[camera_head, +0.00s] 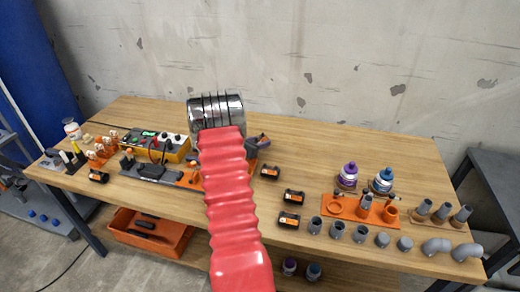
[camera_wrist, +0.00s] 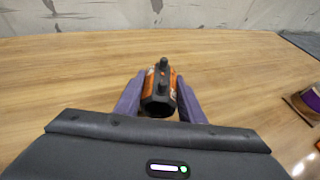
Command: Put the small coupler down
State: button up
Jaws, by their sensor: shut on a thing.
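My gripper (camera_wrist: 160,92) has purple fingers on both sides of the small coupler (camera_wrist: 161,84) in the wrist view. In the head view, my red arm and shiny wrist hide much of the gripper. Only a dark part of the gripper (camera_head: 257,146) shows right of the wrist, over the table's middle.
Similar black-and-orange pieces (camera_head: 294,196) lie on the wooden table (camera_head: 300,150) near its front. An orange holder (camera_head: 345,207), grey pipe pieces (camera_head: 338,231) and two bottles (camera_head: 348,176) stand at the right. A yellow box (camera_head: 172,149) stands left. The table's back right is clear.

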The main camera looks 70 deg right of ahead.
jog(key=shift+f, duration=0.1)
jog(key=shift+f, duration=1.8)
jog(key=shift+f, duration=0.1)
jog(key=o, duration=1)
jog(key=shift+o, duration=0.2)
jog(key=shift+w+a+r, duration=0.1)
jog(key=shift+a+r, duration=0.1)
jog(key=shift+r, duration=0.05)
jog(key=v, duration=1.1)
jog(key=shift+a+r, duration=0.15)
jog(key=shift+a, duration=0.15)
